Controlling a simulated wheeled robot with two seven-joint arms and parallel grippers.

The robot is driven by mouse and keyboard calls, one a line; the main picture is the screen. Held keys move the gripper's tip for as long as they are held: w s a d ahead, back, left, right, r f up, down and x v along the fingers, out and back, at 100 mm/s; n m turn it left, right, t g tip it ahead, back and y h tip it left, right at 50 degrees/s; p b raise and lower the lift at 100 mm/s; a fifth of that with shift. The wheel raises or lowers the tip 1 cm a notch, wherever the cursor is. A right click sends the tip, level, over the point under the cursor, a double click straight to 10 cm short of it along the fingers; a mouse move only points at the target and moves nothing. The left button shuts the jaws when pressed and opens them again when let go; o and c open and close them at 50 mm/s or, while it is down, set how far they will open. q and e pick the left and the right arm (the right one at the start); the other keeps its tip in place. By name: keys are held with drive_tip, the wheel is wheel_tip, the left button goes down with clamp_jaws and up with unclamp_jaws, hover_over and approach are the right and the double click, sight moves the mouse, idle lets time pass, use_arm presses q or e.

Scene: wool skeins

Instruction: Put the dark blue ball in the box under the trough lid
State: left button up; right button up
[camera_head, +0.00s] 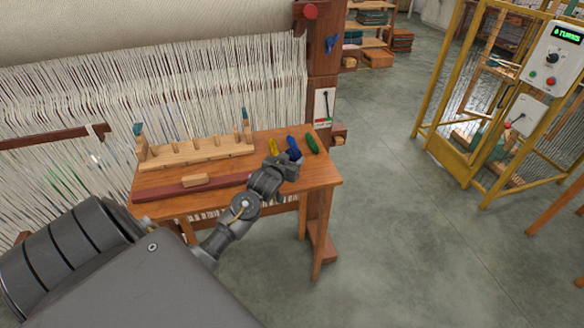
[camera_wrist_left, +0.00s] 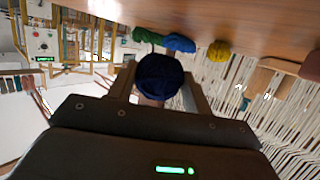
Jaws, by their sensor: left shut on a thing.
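My left gripper (camera_head: 290,158) is over the right part of the wooden table, shut on the dark blue ball (camera_head: 295,154). In the left wrist view the dark blue ball (camera_wrist_left: 160,75) sits between the two fingers (camera_wrist_left: 162,88). The trough lid (camera_head: 222,181), a long dark red board with a pale wooden handle (camera_head: 195,180), lies along the table's front left. What is under it is hidden. My right gripper is not in view.
A pale wooden rack (camera_head: 195,153) with upright pegs stands behind the lid. Yellow (camera_head: 273,147), blue (camera_head: 291,142) and green (camera_head: 313,144) skeins lie at the table's back right. The loom's white threads (camera_head: 180,90) hang close behind the table (camera_head: 320,172).

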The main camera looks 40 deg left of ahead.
use_arm(q)
drive_tip(key=shift+w+f+p, duration=0.15)
drive_tip(key=shift+f+p, duration=0.35)
drive_tip(key=shift+f, duration=1.3)
drive_tip(key=shift+d, duration=0.1)
drive_tip(key=o, duration=1)
drive_tip(key=shift+f, duration=0.1)
drive_tip(key=shift+c, duration=0.2)
